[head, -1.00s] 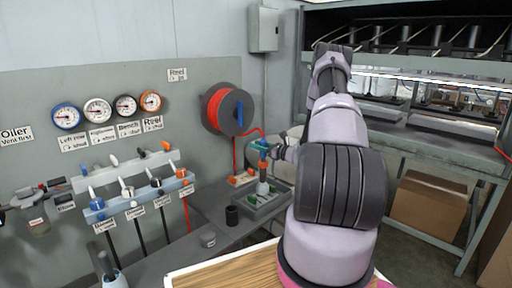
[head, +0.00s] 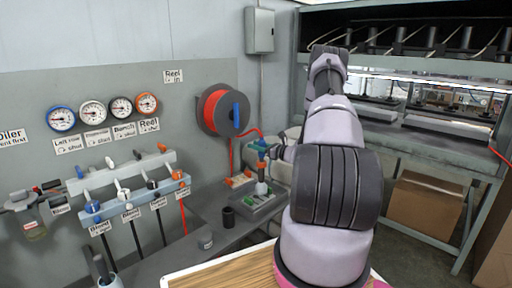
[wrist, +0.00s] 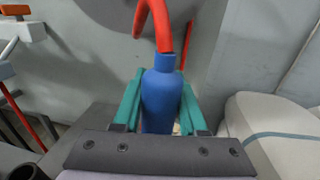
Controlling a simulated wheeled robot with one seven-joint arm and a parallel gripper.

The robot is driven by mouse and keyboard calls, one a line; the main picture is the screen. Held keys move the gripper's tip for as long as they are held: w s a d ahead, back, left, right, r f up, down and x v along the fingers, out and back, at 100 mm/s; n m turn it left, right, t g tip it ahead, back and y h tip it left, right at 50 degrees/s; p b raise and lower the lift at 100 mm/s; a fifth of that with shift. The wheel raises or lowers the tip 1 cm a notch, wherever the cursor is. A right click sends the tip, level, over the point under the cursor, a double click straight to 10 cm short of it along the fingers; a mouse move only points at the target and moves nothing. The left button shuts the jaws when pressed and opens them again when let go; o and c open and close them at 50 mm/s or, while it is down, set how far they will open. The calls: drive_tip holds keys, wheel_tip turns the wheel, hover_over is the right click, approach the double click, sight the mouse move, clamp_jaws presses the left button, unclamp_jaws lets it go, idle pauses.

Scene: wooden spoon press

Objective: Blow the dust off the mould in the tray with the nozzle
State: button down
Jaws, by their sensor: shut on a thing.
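My gripper (wrist: 161,100) is shut on the blue nozzle (wrist: 162,95), whose body stands between the teal fingers in the wrist view. A red hose (wrist: 163,28) runs from its top. In the head view my gripper (head: 268,150) is beyond the arm, above the grey tray (head: 277,203) on the bench. The nozzle (head: 262,143) points down over the tray there. Small green and pale pieces lie in the tray; I cannot tell the mould or its dust clearly. The tray is out of sight in the wrist view.
A red hose reel (head: 222,112) hangs on the wall behind the bench. Gauges and a valve rack (head: 130,187) are at left. A press (head: 430,135) stands at right.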

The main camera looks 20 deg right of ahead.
drive_tip(key=shift+r, duration=2.95)
